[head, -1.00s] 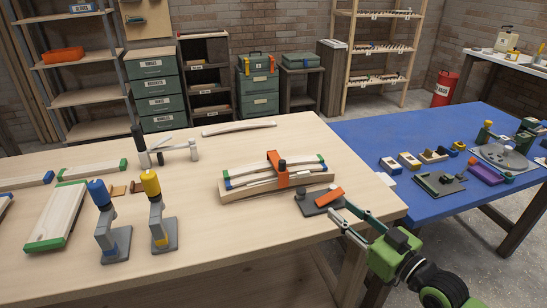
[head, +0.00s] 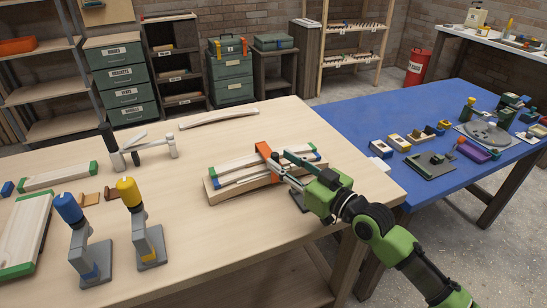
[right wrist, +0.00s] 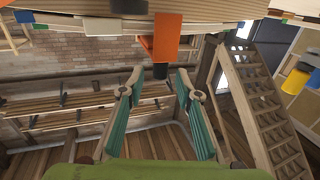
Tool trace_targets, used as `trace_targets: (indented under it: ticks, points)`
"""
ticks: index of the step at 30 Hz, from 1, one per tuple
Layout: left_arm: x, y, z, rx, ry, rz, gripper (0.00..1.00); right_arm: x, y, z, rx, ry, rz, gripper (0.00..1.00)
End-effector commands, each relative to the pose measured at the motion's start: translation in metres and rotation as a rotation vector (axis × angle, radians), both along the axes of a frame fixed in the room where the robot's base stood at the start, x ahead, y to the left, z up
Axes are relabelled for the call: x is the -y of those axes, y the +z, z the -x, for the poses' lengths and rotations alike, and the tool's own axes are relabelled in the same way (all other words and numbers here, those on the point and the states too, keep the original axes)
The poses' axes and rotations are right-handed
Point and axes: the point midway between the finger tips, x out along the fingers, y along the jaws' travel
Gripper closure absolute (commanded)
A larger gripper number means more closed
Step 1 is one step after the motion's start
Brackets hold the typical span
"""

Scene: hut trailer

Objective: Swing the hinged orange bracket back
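The orange bracket (head: 264,150) stands over a stack of pale wooden strips (head: 240,165) with blue and green ends, near the table's right side. My right gripper (head: 289,168) reaches in from the right, its fingers apart and empty, close to the bracket's right side. It hides the bracket's lower part and the dark base plate. In the right wrist view the bracket (right wrist: 159,40) shows at the top, just beyond and between the open fingertips (right wrist: 160,76); I see no clear contact. My left gripper is not in view.
Two upright tools, one blue-topped (head: 85,240) and one yellow-topped (head: 140,225), stand at the left. A curved pale strip (head: 218,117) lies behind the stack. The blue table (head: 350,115) adjoins on the right, carrying several small parts. Bare wood (head: 215,230) is free in front.

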Motion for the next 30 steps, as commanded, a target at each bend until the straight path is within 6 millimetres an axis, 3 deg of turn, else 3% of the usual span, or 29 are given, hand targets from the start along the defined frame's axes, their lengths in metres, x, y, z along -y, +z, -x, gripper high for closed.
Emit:
trace_targets:
  ticks: [6,18,19,22,30]
  points:
    - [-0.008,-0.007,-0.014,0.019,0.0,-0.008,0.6,-0.019,-0.001,-0.024,0.0,0.0,-0.001,0.69]
    - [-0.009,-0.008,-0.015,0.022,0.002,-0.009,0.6,-0.025,-0.001,-0.031,-0.002,0.001,0.001,0.69]
    - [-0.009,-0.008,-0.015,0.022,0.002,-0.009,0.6,-0.024,-0.001,-0.031,-0.002,0.0,0.001,0.71]
    - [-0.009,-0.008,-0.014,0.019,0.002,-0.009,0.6,-0.024,-0.001,-0.031,-0.001,0.0,0.001,0.97]
    - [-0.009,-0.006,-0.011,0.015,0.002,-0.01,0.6,-0.024,0.001,-0.031,-0.005,0.0,0.002,1.0]
